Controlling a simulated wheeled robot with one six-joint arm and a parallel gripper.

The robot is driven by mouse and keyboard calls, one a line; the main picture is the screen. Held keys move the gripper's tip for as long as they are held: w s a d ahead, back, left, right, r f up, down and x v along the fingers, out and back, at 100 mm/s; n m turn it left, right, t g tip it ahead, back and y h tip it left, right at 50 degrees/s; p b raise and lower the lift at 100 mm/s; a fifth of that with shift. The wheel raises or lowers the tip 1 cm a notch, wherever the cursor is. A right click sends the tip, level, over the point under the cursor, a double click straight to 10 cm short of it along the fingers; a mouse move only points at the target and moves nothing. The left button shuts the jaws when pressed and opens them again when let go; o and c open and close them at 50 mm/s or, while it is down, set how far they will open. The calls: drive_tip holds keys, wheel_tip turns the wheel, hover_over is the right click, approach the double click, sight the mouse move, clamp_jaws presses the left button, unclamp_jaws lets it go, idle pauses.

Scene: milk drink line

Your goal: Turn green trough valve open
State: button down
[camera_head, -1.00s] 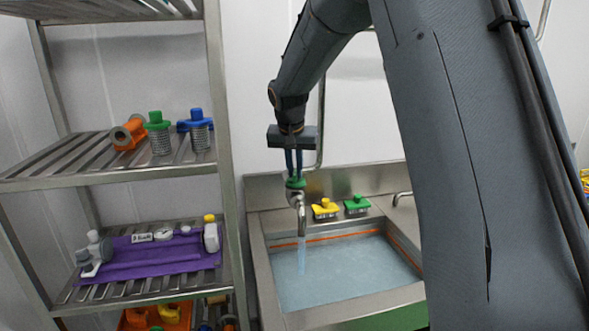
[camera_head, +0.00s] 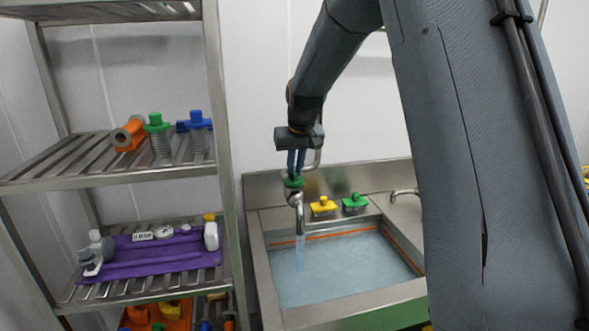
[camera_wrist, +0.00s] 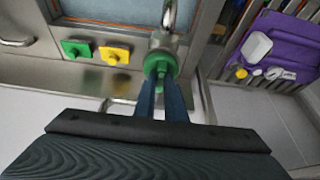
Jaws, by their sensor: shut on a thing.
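The green trough valve (camera_head: 293,182) sits on top of the metal tap at the back left of the trough (camera_head: 262,262). It also shows in the wrist view (camera_wrist: 160,64). My gripper (camera_head: 294,174) points down from above and is shut on the green valve, its two blue fingers at the valve. In the wrist view the fingertips (camera_wrist: 160,84) reach the near side of the valve. The tap spout (camera_head: 299,218) curves down over the trough, and a stream of water (camera_head: 300,252) runs from it into the water below.
A yellow-handled brush (camera_head: 323,206) and a green-handled brush (camera_head: 355,202) lie on the trough's back ledge, right of the tap. A metal shelf rack (camera_head: 226,150) with fittings and a purple mat (camera_head: 150,262) stands close on the left.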

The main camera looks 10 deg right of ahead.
drive_tip(key=c, duration=1.8)
unclamp_jaws()
drive_tip(key=shift+r, duration=0.1)
drive_tip(key=shift+b+v, duration=1.15)
drive_tip(key=shift+v, duration=2.7)
drive_tip(key=shift+s, duration=0.15)
